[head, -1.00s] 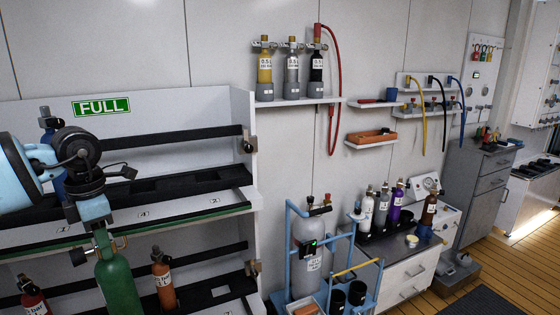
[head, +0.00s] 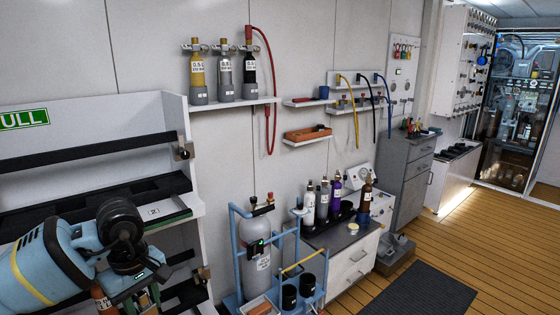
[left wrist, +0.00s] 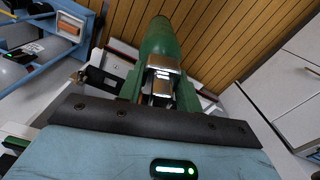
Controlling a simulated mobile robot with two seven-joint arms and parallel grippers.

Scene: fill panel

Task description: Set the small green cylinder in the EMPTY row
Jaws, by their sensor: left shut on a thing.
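The green cylinder (left wrist: 158,38) shows in the left wrist view, with its body pointing up the picture toward the wooden floor. My left gripper (left wrist: 163,84) is shut on its valve end. In the head view my left gripper (head: 142,297) is at the bottom left edge, in front of the rack, and the cylinder's body is mostly out of the picture. The rack (head: 176,120) at the left carries a green sign (head: 24,119), cut off to "ULL". No EMPTY sign is readable. My right gripper is not in view.
A blue cart (head: 236,285) with a grey cylinder (head: 257,245) stands right of the rack. A bench (head: 352,262) with several small cylinders is beyond it. A wall shelf (head: 235,103) holds three cylinders. Wooden floor (head: 465,240) and a dark mat (head: 418,290) lie clear at the right.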

